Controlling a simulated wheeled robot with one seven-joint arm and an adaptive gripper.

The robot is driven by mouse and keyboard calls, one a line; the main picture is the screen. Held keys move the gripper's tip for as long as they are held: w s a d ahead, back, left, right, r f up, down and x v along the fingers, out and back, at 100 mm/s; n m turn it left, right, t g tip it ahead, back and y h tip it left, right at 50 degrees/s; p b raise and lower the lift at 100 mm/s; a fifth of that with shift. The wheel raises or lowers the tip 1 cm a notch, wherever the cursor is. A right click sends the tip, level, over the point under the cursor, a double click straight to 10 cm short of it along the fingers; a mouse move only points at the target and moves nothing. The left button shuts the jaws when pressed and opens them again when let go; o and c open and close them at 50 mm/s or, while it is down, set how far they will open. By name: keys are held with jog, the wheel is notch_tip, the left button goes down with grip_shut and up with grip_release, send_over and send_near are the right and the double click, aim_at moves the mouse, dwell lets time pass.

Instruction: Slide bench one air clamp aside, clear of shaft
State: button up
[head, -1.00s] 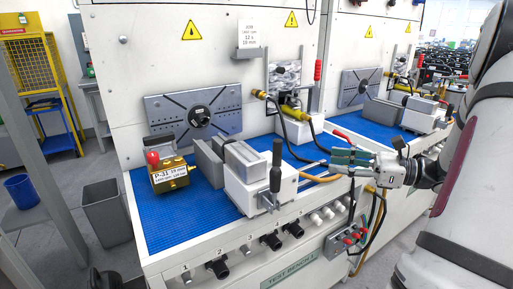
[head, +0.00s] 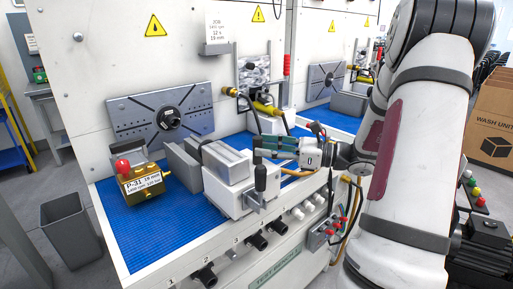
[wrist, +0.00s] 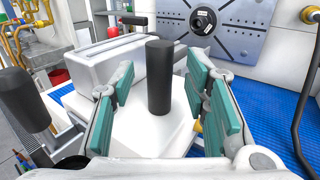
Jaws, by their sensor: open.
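The bench one air clamp (head: 226,190) is a white block with grey jaws on the blue mat, below the slotted faceplate. Its black upright post (wrist: 160,78) stands in the middle of the wrist view. A second black handle (head: 261,178) is at its front, also seen at the left of the wrist view (wrist: 25,98). My gripper (head: 262,148) is above the clamp's right end. In the wrist view its green fingers (wrist: 160,85) are open on either side of the post, with gaps visible. The shaft hub (head: 169,118) is at the faceplate's centre.
A brass block (head: 143,183) with a red knob and a label lies left of the clamp. Yellow-ended hoses (head: 262,106) are behind my gripper. The blue mat (head: 165,230) is bare at front left. A second bench station stands to the right.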

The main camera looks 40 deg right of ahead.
aim_at(257, 146)
jog(key=shift+x, duration=1.55)
grip_shut()
